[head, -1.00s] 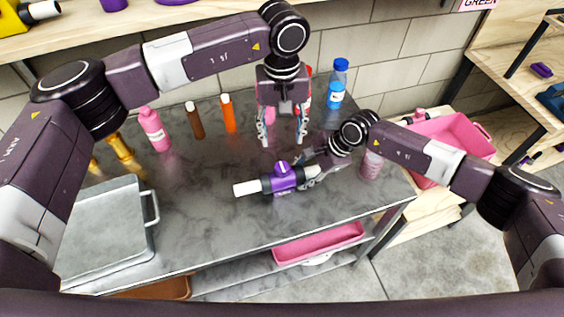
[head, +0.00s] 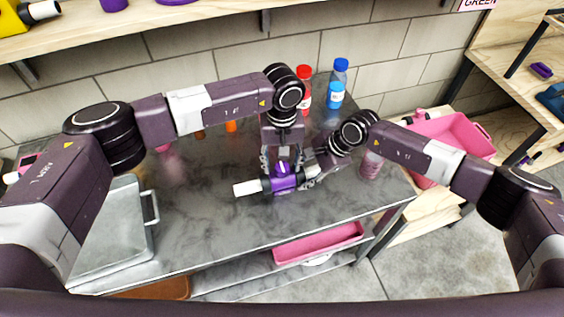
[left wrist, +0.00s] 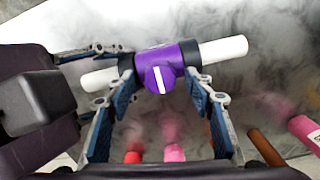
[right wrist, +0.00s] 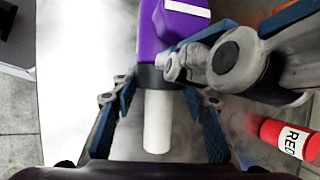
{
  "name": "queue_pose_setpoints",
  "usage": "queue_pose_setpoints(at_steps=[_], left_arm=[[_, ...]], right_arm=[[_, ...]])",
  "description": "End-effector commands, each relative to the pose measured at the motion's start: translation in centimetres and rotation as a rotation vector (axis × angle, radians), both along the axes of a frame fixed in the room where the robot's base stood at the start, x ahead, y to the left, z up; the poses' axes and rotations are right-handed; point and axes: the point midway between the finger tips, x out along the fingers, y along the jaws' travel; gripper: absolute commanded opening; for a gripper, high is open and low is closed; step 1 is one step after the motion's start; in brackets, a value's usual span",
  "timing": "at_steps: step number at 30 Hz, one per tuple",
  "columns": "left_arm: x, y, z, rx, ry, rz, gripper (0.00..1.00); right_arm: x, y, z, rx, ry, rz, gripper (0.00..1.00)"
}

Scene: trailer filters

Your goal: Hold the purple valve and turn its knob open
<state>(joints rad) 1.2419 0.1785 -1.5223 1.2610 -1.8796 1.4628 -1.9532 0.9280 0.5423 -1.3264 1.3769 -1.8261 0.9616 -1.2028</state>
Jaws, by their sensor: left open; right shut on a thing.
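The purple valve (head: 285,180) lies level over the metal table, with white pipe ends and black collars. Its purple knob (left wrist: 160,78) has a white stripe and faces up. My right gripper (head: 308,177) is shut on the valve's right end; its fingers flank the white pipe (right wrist: 157,122) in the right wrist view. My left gripper (head: 281,162) points down over the valve, open, with one finger on either side of the knob. In the left wrist view its fingertips (left wrist: 161,80) straddle the knob with a gap on at least the right side; contact is unclear.
The metal table (head: 205,235) is clear in front of the valve. A grey tray (head: 112,240) lies at left. Red (head: 305,88) and blue (head: 337,85) bottles stand behind. A pink bin (head: 450,135) sits at right. A shelf (head: 200,15) runs along the wall.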

Motion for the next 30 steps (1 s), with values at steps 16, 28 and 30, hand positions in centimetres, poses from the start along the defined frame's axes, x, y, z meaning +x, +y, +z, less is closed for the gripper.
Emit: queue_pose_setpoints(at_steps=[16, 28, 30], left_arm=[[0.00, 0.00, 0.04, 0.000, 0.000, 0.001, 0.09], [0.00, 0.01, 0.05, 0.000, 0.002, 0.069, 0.06], [-0.01, 0.01, 0.05, -0.002, 0.003, 0.107, 0.06]], right_arm=[[0.04, 0.03, 0.05, 0.001, -0.001, 0.000, 0.07], [0.04, 0.01, 0.04, 0.000, -0.001, 0.000, 0.07], [0.04, 0.01, 0.04, 0.000, -0.001, 0.000, 0.07]])
